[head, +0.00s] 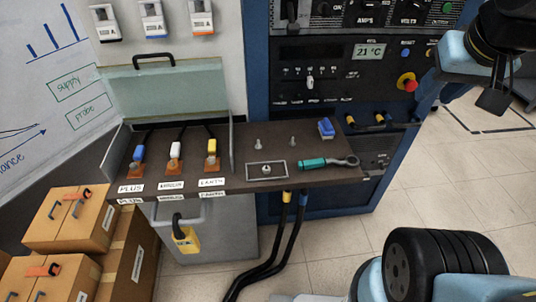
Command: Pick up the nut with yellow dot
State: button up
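A small metal piece (267,169), which looks like a nut, sits in a shallow framed tray (281,176) on the dark shelf. No yellow dot can be made out on it at this size. Two small upright metal studs (258,144) (293,141) stand behind the tray, apart from it. My gripper (494,101) hangs at the upper right, far from the tray and over the floor side. Its dark fingers are small and partly merge together, so its opening cannot be told. Nothing is seen held in it.
A teal-handled wrench (325,163) lies right of the tray, with a blue item (326,128) behind it. Blue, white and yellow cable plugs (175,152) stand on the left, beside a raised clear cover (165,92). A control cabinet (345,75) rises behind. Cardboard boxes (70,218) stand lower left.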

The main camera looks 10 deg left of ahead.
jog(key=shift+d, duration=0.15)
jog(key=n+g, duration=0.6)
jog(key=n, duration=0.3)
send_over(266, 167)
notch_tip(266, 167, down, 21)
notch_tip(266, 167, down, 13)
jog(key=shift+f, duration=0.15)
jog(key=shift+c, duration=0.4)
grip_shut()
